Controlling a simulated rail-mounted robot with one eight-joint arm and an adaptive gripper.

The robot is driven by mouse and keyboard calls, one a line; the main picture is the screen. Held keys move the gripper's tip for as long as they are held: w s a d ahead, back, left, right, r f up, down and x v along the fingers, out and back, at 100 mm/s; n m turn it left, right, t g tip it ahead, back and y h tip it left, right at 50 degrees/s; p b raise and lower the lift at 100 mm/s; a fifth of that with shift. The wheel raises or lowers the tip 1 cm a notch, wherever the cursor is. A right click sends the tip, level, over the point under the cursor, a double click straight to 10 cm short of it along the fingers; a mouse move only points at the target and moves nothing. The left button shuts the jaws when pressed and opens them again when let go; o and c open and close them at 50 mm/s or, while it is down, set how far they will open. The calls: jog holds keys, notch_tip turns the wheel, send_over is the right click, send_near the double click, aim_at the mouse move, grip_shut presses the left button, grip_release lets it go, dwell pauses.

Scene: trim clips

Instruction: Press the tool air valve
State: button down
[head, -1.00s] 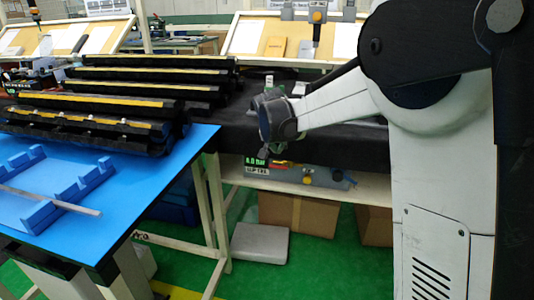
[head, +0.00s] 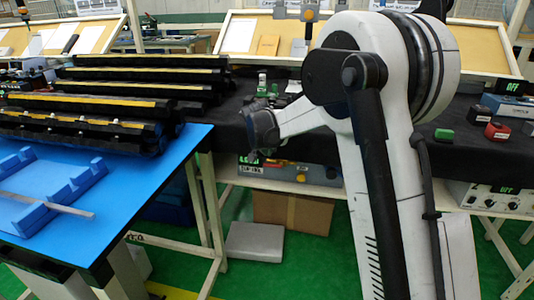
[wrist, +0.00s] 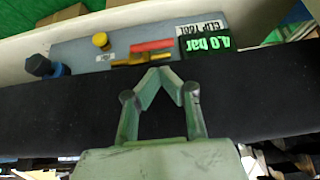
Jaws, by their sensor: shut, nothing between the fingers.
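The tool air unit (wrist: 75,50) is a grey box on the shelf under the black-covered bench; it also shows in the head view (head: 315,174). In the wrist view it appears upside down, with a green-lit pressure display (wrist: 208,44), a "CLIP TOOL" label (wrist: 202,29), a red bar (wrist: 152,45), a yellow lever-like part (wrist: 140,60), a yellow knob (wrist: 101,40) and a dark blue fitting (wrist: 38,65). My gripper (wrist: 158,72) is shut and empty. Its fingertips overlap the box's edge just by the yellow lever-like part; I cannot tell whether they touch. In the head view my gripper (head: 262,156) is at the bench's front edge.
The black-covered bench (head: 225,130) overhangs the shelf. A blue table (head: 120,180) with blue holders stands left, near dark trim bars with yellow stripes. A cardboard box (head: 290,210) and a grey slab (head: 255,242) lie below. Another unit with knobs (head: 490,197) is at right.

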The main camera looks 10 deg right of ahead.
aim_at(269, 165)
jog(key=b+x, duration=0.2)
jog(key=x, duration=0.5)
jog(key=shift+f, duration=0.1)
jog(key=shift+a, duration=0.15)
